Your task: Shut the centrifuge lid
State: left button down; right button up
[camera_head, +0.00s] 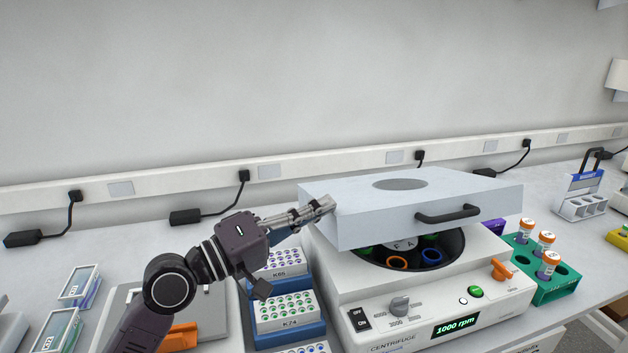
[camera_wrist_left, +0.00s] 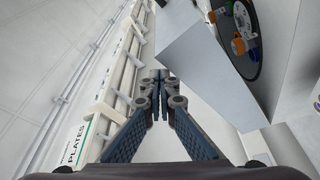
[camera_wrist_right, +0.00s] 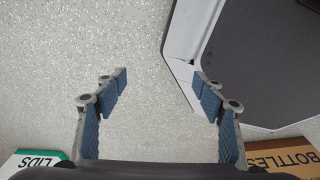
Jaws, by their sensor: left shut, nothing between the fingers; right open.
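The white centrifuge (camera_head: 440,300) stands on the bench with its lid (camera_head: 420,193) partly raised above the bowl. The lid has a dark handle (camera_head: 447,214) on its front. The dark bowl with coloured tube holders shows under the lid and in the left wrist view (camera_wrist_left: 240,45). My left gripper (camera_head: 328,204) is shut and empty, its fingertips at the lid's left side; whether they touch it I cannot tell. The lid's edge (camera_wrist_left: 205,65) is close to the right of the fingers in the left wrist view. My right gripper (camera_wrist_right: 160,85) is open and empty, seen only in its own wrist view.
Blue racks of vials (camera_head: 283,310) stand left of the centrifuge. A green rack (camera_head: 560,284) with orange-capped tubes stands right of it.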

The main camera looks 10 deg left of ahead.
aim_at(334, 236)
pick_arm(q)
jog(key=f, duration=0.1)
jog(key=s+f+b, duration=0.1)
jog(key=f, duration=0.1)
jog(key=s+d+f, duration=0.1)
jog(key=shift+f+b, duration=0.3)
jog(key=shift+f, duration=0.05)
jog(key=shift+s+f, duration=0.15)
jog(key=shift+f, duration=0.25)
pick_arm(e)
jog(key=shift+s+a+f, duration=0.1)
jog(key=shift+a+f, duration=0.05)
jog(key=shift+f, duration=0.45)
jog(key=shift+s+a+f, duration=0.1)
jog(key=shift+a+f, duration=0.05)
jog(key=shift+f, duration=0.45)
pick_arm(q)
jog(key=shift+r, duration=0.1)
pick_arm(e)
jog(key=shift+r, duration=0.1)
